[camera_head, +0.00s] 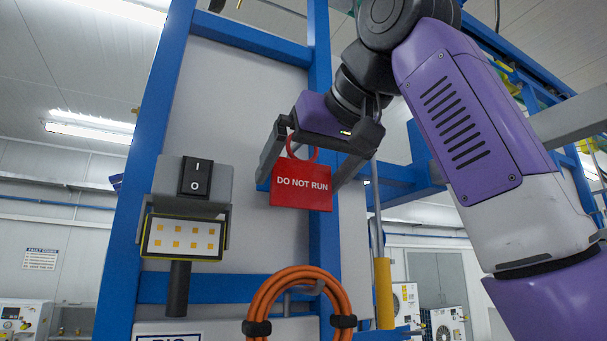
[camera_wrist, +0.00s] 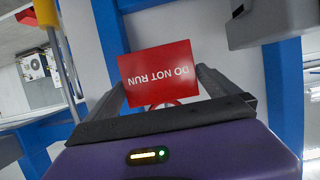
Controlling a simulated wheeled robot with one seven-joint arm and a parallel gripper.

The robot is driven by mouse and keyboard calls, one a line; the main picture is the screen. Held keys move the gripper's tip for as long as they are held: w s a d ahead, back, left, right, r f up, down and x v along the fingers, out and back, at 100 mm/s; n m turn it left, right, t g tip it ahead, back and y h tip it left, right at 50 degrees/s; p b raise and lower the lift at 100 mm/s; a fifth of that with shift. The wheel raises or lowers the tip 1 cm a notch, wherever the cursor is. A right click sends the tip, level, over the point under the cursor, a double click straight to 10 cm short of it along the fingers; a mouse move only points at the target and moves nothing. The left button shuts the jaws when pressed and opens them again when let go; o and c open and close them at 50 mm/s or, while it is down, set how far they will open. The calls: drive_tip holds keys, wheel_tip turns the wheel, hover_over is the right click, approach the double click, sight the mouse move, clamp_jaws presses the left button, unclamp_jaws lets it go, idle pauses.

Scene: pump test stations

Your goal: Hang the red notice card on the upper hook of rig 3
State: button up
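The red notice card (camera_head: 301,194) reads "DO NOT RUN" and hangs upright by a red ring in front of the rig's blue post. My gripper (camera_head: 300,180) is open, with its two fingers wide apart on either side of the card's upper part. In the wrist view the card (camera_wrist: 158,70) appears upside down between and beyond the spread fingers (camera_wrist: 162,80). I see neither finger closed on the card or its ring. The ring's top is hidden by my gripper, and I cannot see an upper hook. The rig label (camera_head: 170,337) is cut off, so its number is unreadable.
A coiled orange hose (camera_head: 262,297) hangs on a grey hook below the card. A yellow-sleeved rod (camera_head: 384,290) rises to the right. Blue frame posts (camera_head: 142,190) surround the pale panel.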

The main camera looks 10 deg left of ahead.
drive_tip(key=b+v, duration=0.2)
drive_tip(key=v, duration=0.5)
drive_tip(key=shift+s+d+b, duration=0.2)
drive_tip(key=shift+s+b, duration=0.1)
drive_tip(key=shift+b, duration=0.05)
drive_tip(key=shift+r, duration=0.15)
